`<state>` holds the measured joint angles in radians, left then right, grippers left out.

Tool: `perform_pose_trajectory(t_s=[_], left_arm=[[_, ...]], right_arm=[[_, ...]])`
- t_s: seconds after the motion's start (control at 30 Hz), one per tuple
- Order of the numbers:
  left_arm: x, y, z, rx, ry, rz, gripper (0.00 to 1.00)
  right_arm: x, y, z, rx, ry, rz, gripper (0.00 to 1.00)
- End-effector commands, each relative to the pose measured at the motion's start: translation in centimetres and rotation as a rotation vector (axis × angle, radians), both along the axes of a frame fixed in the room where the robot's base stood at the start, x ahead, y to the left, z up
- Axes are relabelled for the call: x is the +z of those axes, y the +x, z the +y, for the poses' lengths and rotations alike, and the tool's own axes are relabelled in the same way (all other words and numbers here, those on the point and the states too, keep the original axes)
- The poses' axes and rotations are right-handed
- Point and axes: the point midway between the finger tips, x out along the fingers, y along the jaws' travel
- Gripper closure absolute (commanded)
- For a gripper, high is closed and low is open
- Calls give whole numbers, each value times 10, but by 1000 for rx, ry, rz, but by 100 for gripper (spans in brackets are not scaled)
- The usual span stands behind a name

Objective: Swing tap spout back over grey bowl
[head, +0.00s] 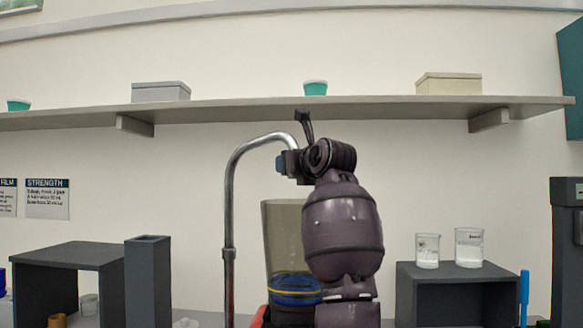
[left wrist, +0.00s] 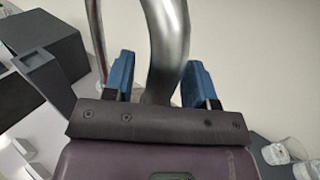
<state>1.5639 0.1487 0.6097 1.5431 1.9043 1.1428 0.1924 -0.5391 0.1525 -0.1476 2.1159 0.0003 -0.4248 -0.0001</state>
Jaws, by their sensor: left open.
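The tap spout (head: 243,148) is a shiny metal pipe that rises at centre left and arches over to the right. Its far end is hidden at my left gripper (head: 282,163). In the left wrist view the thick curved spout (left wrist: 168,35) runs between the two blue fingers of my left gripper (left wrist: 158,78). The fingers stand apart on either side of it, with gaps showing, so the gripper is open around the spout. I cannot make out a grey bowl in either view. My right gripper is in neither view.
A tall translucent container (head: 284,225) with a blue part at its base stands behind my arm. A dark square post (head: 148,280) and dark open box (head: 70,256) stand left. Beakers (head: 469,247) stand on a dark box (head: 460,295) at right. A shelf (head: 250,110) runs above.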

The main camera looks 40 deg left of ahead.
Motion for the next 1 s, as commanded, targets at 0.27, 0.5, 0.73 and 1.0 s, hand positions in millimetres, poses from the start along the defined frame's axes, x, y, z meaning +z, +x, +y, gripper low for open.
perform_pose_trajectory(t_s=[0.27, 0.5, 0.73, 1.0], left_arm=[[0, 5, 10, 0, 0, -1, 48], [0, 4, 10, 0, 0, -1, 56], [0, 4, 10, 0, 0, -1, 91], [0, 4, 9, -1, 0, 0, 100]], right_arm=[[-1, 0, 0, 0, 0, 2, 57], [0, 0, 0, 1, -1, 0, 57], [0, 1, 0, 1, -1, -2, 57], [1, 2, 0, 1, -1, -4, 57]])
